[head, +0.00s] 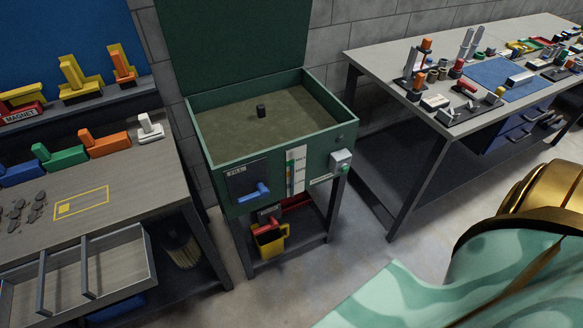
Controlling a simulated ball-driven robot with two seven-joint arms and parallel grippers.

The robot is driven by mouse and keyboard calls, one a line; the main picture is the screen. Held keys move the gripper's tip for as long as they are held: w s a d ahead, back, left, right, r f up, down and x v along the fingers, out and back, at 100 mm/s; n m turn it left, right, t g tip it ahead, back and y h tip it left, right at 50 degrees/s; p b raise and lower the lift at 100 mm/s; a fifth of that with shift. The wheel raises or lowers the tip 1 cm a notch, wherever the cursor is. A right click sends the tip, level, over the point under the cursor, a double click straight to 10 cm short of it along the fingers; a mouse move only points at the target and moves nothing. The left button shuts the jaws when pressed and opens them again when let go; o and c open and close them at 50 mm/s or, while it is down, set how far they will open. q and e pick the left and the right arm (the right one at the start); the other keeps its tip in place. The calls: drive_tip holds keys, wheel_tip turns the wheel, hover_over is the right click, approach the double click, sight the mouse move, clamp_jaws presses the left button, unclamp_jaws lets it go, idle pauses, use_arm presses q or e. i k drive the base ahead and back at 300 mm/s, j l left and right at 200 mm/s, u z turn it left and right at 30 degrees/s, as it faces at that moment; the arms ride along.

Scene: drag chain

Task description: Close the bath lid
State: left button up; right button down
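The green bath (272,155) stands on a dark metal stand in the middle of the head view. Its lid (235,40) is a dark green panel standing up at the bath's back edge; its top runs out of the picture. The bath is open and shows a murky brownish-green inside with a small dark cylinder (261,111) in it. The front has a blue handle (254,193), a level strip and a small grey box (341,159). Neither of my grippers is in view.
A grey bench (140,190) with coloured tools and an open drawer (85,270) stands left of the bath. A long table (390,65) with many small parts stands right. A yellow jug (269,240) is on the stand's lower shelf. Floor before the bath is clear.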

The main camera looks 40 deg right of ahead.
sight(210, 45)
drive_tip(key=i+l+u, duration=0.2)
drive_tip(key=l, duration=0.2)
drive_tip(key=l+u, duration=0.25)
drive_tip(key=l, duration=0.15)
drive_tip(key=l+u, duration=0.2)
drive_tip(key=l, duration=0.25)
drive_tip(key=i, duration=0.05)
